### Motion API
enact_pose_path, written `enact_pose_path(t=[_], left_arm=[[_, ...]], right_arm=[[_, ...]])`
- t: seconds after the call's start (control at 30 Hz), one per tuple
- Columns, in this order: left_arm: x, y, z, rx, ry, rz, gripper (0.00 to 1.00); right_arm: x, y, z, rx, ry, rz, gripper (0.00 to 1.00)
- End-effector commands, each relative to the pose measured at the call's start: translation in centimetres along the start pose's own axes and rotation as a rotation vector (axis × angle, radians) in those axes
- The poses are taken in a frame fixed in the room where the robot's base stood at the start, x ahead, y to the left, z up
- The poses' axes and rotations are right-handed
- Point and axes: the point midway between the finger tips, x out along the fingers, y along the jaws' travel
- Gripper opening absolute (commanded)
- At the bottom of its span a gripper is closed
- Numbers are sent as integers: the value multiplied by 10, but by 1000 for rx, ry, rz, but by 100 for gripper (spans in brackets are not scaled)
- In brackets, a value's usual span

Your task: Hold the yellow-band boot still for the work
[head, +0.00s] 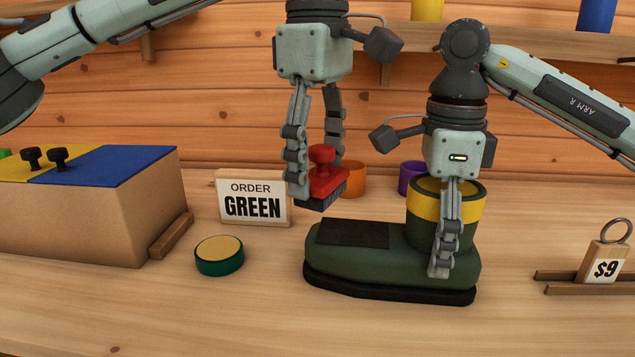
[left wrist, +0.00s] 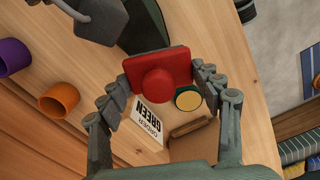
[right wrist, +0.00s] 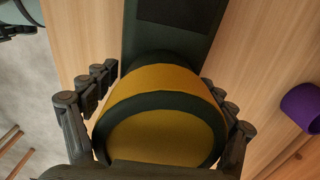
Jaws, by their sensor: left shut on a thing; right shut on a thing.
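The yellow-band boot (head: 345,262) stands upright on the table, dark green with a black sole, a dark patch on its toe and a yellow band round its shaft. My right gripper (head: 441,268) is shut on the boot's shaft from above; in the right wrist view its fingers lie either side of the shaft (right wrist: 165,95). My left gripper (head: 318,185) is shut on a red brush (head: 322,180) with a red knob and dark bristles. It holds the brush in the air above and behind the boot's toe. The brush fills the middle of the left wrist view (left wrist: 158,72).
A round tin (head: 219,256) with a green side and tan top lies left of the boot. Behind it stands a sign (head: 253,200) reading ORDER GREEN. A box (head: 90,215) with yellow and blue lids is at left. Orange (head: 352,180) and purple (head: 410,180) cups stand behind.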

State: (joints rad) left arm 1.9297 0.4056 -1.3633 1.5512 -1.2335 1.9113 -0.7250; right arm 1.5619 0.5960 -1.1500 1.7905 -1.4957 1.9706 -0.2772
Motion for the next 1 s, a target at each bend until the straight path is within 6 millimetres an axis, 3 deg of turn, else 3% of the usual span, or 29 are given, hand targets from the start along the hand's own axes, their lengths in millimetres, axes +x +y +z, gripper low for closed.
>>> enact_pose_path(t=[0.03,0.33,0.83,0.87,0.97,1.0], left_arm=[[-4,0,0,0,-1,2,19],[-26,0,0,0,0,1,19],[-27,0,0,0,0,0,19],[-27,0,0,0,0,0,19],[-27,0,0,0,0,0,19],[-27,0,0,0,0,0,19]], right_arm=[[8,2,0,-2,9,14,38],[8,2,0,-2,9,14,38],[8,2,0,-2,9,14,38],[8,2,0,-2,9,14,88],[8,2,0,-2,9,14,100],[8,2,0,-2,9,14,100]])
